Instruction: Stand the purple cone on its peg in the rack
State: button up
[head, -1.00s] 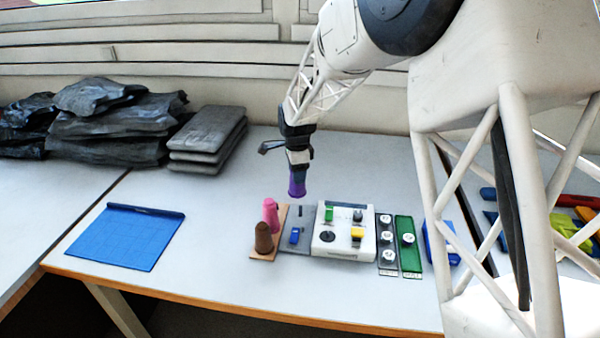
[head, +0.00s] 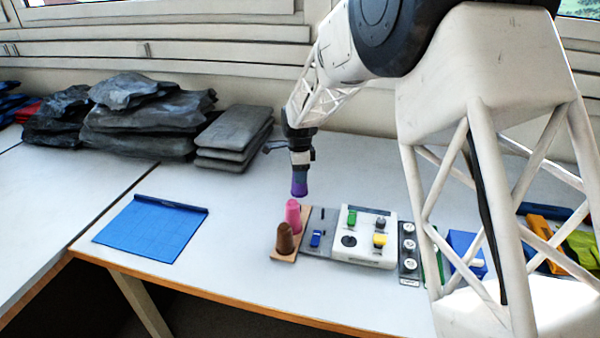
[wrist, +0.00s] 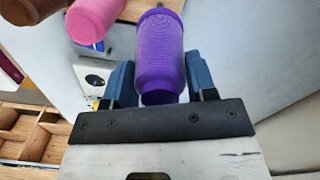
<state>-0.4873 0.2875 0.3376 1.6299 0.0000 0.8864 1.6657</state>
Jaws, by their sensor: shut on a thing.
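The purple cone (head: 299,186) is held below my gripper (head: 300,172), in the air above the back end of the rack. In the wrist view the purple cone (wrist: 160,55) sits between the two blue fingers of my gripper (wrist: 160,85), which is shut on it. The rack (head: 299,243) is a small wooden board carrying a pink cone (head: 293,215) and a brown cone (head: 285,238). In the wrist view a thin peg tip (wrist: 160,5) shows just beyond the purple cone; the rest of the peg is hidden. The cone appears apart from the rack.
Right of the rack stand a grey panel with a blue switch (head: 316,239) and a white control box (head: 365,250). A blue mat (head: 152,229) lies to the left. Grey pads (head: 234,138) and dark bags (head: 150,120) are stacked behind. The table between mat and rack is clear.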

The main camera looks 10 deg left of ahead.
aim_at(299, 191)
jog(key=shift+f, duration=0.15)
jog(key=shift+f, duration=2)
jog(key=shift+f, duration=2)
dwell(2.0)
jog(key=o, duration=1.4)
jog(key=shift+r, duration=0.2)
